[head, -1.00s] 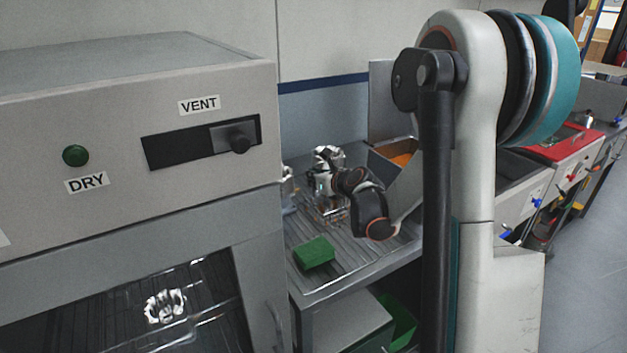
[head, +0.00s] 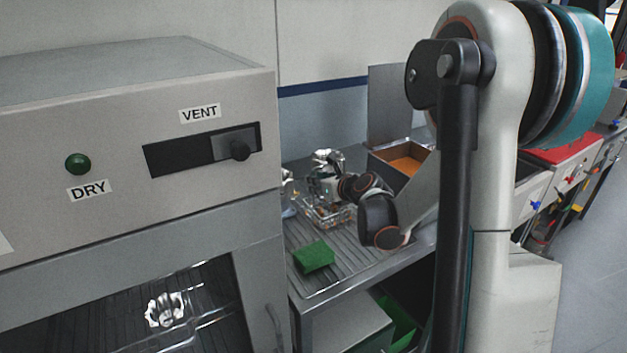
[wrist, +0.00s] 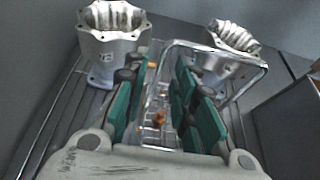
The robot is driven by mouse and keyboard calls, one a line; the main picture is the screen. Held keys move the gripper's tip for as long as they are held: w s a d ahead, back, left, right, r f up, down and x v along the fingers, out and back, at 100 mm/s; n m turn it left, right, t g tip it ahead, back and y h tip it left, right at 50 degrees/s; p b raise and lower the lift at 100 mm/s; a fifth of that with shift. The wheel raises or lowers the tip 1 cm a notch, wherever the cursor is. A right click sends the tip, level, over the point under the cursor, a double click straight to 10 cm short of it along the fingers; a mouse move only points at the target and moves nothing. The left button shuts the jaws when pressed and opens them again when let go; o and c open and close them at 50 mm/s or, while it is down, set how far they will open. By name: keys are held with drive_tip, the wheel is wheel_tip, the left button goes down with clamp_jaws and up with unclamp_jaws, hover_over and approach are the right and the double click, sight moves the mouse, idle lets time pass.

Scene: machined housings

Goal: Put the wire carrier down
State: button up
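The wire carrier (head: 330,214) is a small clear-looking wire basket. It appears to rest on the ribbed metal worktop (head: 350,240) in the head view. Its bent wire handle (wrist: 222,53) rises behind and to the right of my fingers in the wrist view. My gripper (wrist: 160,95) has green-padded fingers spread wide apart, with wires of the carrier visible between and beyond them. I see nothing pinched between the pads. My gripper hides part of the carrier in the head view.
Two silvery machined housings, one left (wrist: 113,45) and one right (wrist: 228,52), stand beyond my fingers. A green block (head: 314,256) lies in front on the worktop. An open bin with an orange inside (head: 404,165) stands to the right. The drying cabinet (head: 130,130) is at left.

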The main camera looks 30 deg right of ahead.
drive_tip(key=p+v, duration=0.2)
drive_tip(key=v, duration=0.7)
idle(1.1)
